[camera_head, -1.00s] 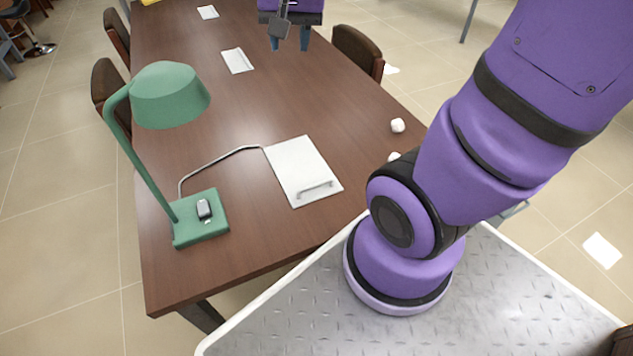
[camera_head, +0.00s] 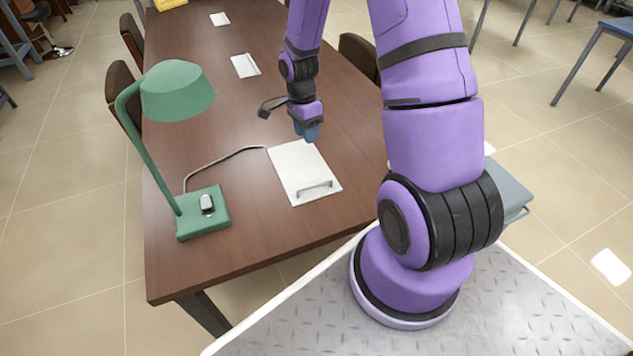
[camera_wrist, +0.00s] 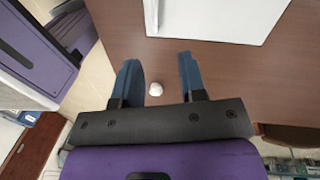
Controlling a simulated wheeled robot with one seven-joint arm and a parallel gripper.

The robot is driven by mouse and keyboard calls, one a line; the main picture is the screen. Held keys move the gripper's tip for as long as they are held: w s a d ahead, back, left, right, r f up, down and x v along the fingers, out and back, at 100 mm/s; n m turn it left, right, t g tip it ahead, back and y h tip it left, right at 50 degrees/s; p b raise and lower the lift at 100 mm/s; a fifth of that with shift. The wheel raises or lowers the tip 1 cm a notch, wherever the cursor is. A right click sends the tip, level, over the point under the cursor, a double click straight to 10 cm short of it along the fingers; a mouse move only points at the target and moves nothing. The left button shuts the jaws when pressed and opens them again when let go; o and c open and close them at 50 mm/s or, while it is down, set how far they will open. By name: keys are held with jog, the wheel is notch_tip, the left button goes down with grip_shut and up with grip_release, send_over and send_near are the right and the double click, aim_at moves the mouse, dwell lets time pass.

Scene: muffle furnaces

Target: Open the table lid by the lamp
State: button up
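The white table lid (camera_head: 300,166) lies flat and closed in the brown table top, right of the green lamp (camera_head: 178,92). A bar handle (camera_head: 314,188) runs along its near edge. In the head view my gripper (camera_head: 310,136) hangs above the lid's far right edge, pointing down. In the wrist view its two blue fingers (camera_wrist: 159,82) are spread apart with nothing between them. The lid (camera_wrist: 215,12) shows at the top of the wrist view, beyond the fingertips and apart from them.
A grey cable runs from the lamp base (camera_head: 204,215) to the lid. A small white round object (camera_wrist: 155,89) shows beneath the fingers. More white panels (camera_head: 245,66) lie farther along the table (camera_head: 240,250). Chairs (camera_head: 123,92) stand along both sides.

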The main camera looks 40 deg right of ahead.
jog(key=m, duration=0.2)
send_over(314, 179)
jog(key=s+a, duration=0.2)
notch_tip(314, 179, down, 5)
jog(key=shift+g, duration=0.3)
jog(key=f, duration=0.3)
jog(key=s+f, duration=0.1)
jog(key=f, duration=0.7)
jog(key=shift+s+a, duration=0.35)
jog(key=shift+a, duration=0.05)
jog(key=shift+c, duration=0.2)
grip_shut()
